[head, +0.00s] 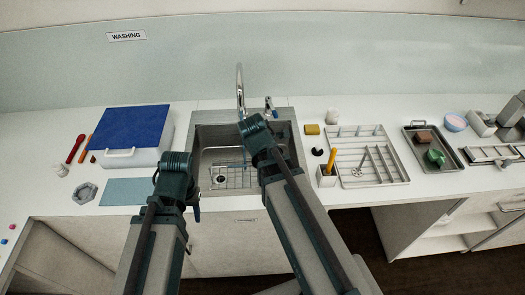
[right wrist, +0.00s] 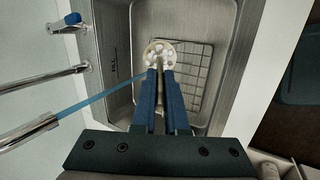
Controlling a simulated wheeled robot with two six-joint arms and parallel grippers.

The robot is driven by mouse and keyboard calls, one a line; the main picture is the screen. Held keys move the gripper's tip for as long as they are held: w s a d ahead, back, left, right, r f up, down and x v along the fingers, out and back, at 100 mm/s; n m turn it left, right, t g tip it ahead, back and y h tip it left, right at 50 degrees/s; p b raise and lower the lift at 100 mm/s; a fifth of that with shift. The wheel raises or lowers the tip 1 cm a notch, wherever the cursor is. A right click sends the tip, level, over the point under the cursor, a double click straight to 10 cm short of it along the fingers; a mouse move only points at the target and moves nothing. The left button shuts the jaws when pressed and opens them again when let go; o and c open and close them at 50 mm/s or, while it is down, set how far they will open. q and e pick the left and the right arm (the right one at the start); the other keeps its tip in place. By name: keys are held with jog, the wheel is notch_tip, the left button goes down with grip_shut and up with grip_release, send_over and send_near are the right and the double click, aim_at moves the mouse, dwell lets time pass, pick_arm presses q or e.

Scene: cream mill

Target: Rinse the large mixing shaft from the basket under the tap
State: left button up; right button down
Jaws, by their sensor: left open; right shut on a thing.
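My right gripper (right wrist: 160,82) is shut on the large mixing shaft over the sink (head: 203,137). In the right wrist view the thin shaft runs between the blue fingers to a pale disc with holes (right wrist: 158,53). The chrome tap (head: 240,88) stands at the back of the sink. A blue water stream (right wrist: 98,98) runs from its spout towards the disc and passes behind the fingers; I cannot tell exactly where it lands. In the head view my right arm hides the fingers. My left gripper (head: 194,205) is open and empty at the sink's front left.
A wire grid (right wrist: 193,78) lies on the sink floor. The tap lever (head: 270,104) stands right of the tap. Right of the sink is a pale basket (head: 397,176) with a smaller shaft (head: 359,164) in it. A blue-lidded box (head: 130,130) and a light blue mat (head: 128,192) are left.

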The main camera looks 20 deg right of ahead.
jog(key=w+a+f+b, duration=0.1)
jog(key=w+f+b, duration=0.1)
jog(key=w, duration=1)
jog(key=shift+w+a+f, duration=0.2)
jog(key=shift+a+f, duration=0.05)
jog(key=shift+d, duration=0.15)
dwell(0.5)
jog(key=shift+d, duration=0.5)
jog(key=shift+a, duration=0.25)
jog(key=shift+a, duration=0.4)
jog(key=shift+s, duration=0.1)
jog(key=shift+s+d, duration=0.15)
jog(key=shift+s, duration=1.15)
jog(key=shift+s+d, duration=0.2)
jog(key=shift+s, duration=1.15)
jog(key=shift+s+d, duration=0.15)
jog(key=shift+s, duration=1.15)
